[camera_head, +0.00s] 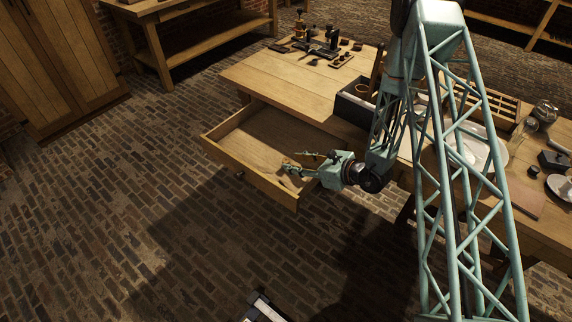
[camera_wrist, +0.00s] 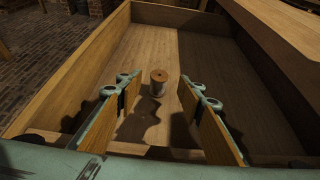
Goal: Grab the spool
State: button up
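The spool (camera_wrist: 158,83) stands upright in the open drawer (camera_wrist: 88,75). It has a round tan top and a pale middle. In the wrist view my gripper (camera_wrist: 159,92) is open, its two wood-faced fingers apart on either side of the spool's line. The spool appears a little beyond the fingertips, with nothing between the fingers. In the head view my gripper (camera_head: 294,163) reaches over the right part of the drawer (camera_head: 222,166). I cannot make out the spool clearly there.
The drawer's wooden walls surround the gripper, and its floor is otherwise bare. The wooden table (camera_head: 285,83) stands behind, with a dark box (camera_head: 352,108) near the drawer. Brick floor is open at the left.

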aim_at(288, 161)
jog(key=shift+b+x, duration=0.7)
jog(key=shift+x, duration=1.9)
jog(key=shift+r, duration=0.1)
jog(key=c, duration=0.9)
